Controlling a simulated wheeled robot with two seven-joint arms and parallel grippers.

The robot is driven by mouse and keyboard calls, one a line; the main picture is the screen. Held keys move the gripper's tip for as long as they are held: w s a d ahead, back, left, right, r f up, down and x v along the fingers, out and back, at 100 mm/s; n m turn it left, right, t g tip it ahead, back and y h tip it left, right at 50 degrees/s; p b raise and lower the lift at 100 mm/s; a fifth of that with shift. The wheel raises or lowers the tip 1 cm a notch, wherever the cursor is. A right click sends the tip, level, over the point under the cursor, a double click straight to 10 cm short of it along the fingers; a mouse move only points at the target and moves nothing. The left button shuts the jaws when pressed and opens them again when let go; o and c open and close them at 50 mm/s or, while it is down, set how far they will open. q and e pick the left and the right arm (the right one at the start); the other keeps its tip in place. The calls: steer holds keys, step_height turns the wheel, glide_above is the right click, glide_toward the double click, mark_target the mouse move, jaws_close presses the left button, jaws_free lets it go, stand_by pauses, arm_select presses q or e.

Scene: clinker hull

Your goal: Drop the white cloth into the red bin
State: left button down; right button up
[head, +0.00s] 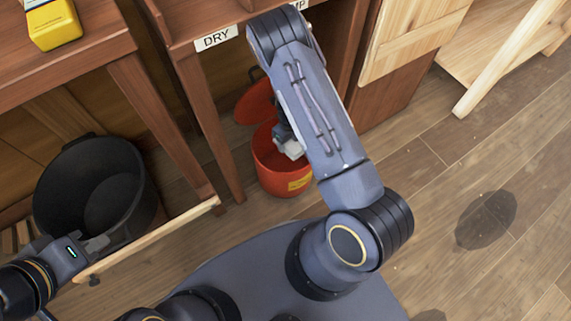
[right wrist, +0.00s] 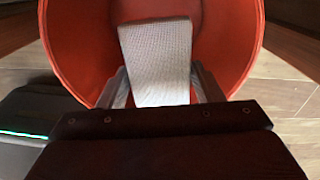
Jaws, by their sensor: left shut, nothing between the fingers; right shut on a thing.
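The red bin (head: 270,178) stands on the floor under the wooden bench, with its round red lid (head: 257,101) tipped open behind it. In the right wrist view the bin's red inner wall (right wrist: 78,50) surrounds the cloth. My right gripper (right wrist: 162,84) is shut on the white cloth (right wrist: 157,50), which hangs at the bin's mouth. The cloth also shows in the head view (head: 291,149), partly hidden by my right arm. My left gripper (head: 97,243) is shut and empty at the lower left, close to a pale wooden rail.
A black bucket (head: 92,190) stands left of the bin. The pale wooden rail (head: 150,238) slants in front of it. A "DRY" label (head: 216,39) is on the bench edge. A yellow container (head: 52,22) sits on the left bench top. The floor at right is open.

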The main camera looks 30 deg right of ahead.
steer(key=o, duration=1)
steer(key=shift+o, duration=0.2)
steer(key=shift+r, duration=0.1)
steer(key=shift+r, duration=0.25)
step_height(320, 180, up, 3)
steer(key=shift+p, duration=0.9)
steer(key=s+a+r+p, duration=0.4)
steer(key=s+a+r, duration=0.3)
steer(key=s, duration=0.5)
step_height(320, 180, up, 2)
steer(key=shift+a+r+p, duration=0.15)
steer(key=shift+p, duration=0.2)
